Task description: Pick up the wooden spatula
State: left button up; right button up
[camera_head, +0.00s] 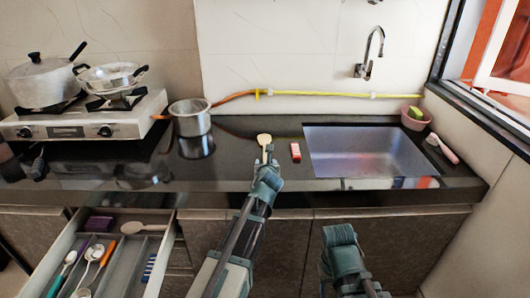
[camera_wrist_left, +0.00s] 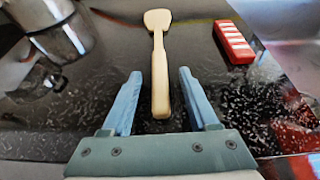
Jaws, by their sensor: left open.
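The wooden spatula (camera_head: 264,141) lies on the dark countertop left of the sink, its head toward the wall. In the left wrist view the spatula (camera_wrist_left: 159,62) points away, with its handle end between the two fingers. My left gripper (camera_head: 267,165) is at the counter's front part, over the handle end. In the left wrist view the left gripper (camera_wrist_left: 160,74) is open, one blue finger on each side of the handle, with gaps visible. My right gripper (camera_head: 342,238) is low in front of the cabinet, its jaws unclear.
A red and white block (camera_head: 296,152) lies just right of the spatula, before the sink (camera_head: 330,170). A steel pot (camera_head: 191,118) stands to the left. An open drawer (camera_head: 127,262) holds several utensils. A hose (camera_head: 310,94) runs along the wall.

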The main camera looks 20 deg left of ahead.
pick_arm(q)
grip_shut()
jog(key=shift+r, duration=0.1)
dwell(0.3)
